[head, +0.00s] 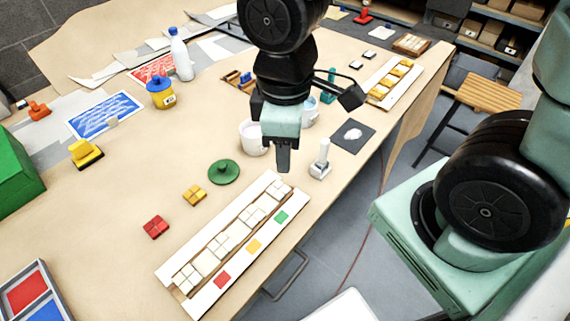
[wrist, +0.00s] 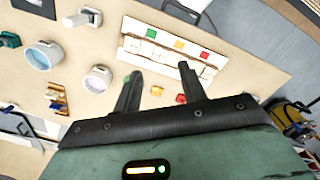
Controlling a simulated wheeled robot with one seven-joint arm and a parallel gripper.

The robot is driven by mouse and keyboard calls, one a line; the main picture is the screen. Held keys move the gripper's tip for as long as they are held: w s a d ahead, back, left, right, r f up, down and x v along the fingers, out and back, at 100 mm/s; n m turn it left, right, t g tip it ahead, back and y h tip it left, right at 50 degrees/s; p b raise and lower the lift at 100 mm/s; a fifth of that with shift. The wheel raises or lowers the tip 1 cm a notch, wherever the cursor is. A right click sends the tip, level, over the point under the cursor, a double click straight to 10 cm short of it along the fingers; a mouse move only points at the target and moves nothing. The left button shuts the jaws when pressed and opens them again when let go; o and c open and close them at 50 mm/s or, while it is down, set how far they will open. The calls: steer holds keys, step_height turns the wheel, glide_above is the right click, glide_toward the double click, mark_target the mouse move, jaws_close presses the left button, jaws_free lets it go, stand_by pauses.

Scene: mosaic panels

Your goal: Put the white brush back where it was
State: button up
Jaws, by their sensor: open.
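The white brush (head: 320,169) appears to stand with its handle up on the table near the right edge. It also shows in the wrist view (wrist: 85,18) at the upper left, apart from my fingers. My gripper (head: 283,160) points down over the table, left of the brush in the head view. In the wrist view its two fingers (wrist: 160,84) are spread apart with nothing held between them. A dark square pad (head: 352,136) with a white patch on it lies behind the brush.
A long white panel (head: 177,292) with pale tiles and coloured squares lies in front of my gripper. A white cup (head: 252,138) and a green disc (head: 224,172) are close by. Red tiles (head: 156,227) and yellow tiles (head: 194,195) lie left of the panel.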

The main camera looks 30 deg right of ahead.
steer(key=s+a+r+m, duration=0.2)
steer(key=s+a+m, duration=0.1)
steer(key=s, duration=0.2)
steer(key=shift+s+a+r+y, duration=0.15)
steer(key=shift+s+a+y, duration=0.15)
steer(key=shift+s+y, duration=0.1)
step_height(320, 180, down, 10)
steer(key=b, duration=0.9)
steer(key=shift+r, duration=0.25)
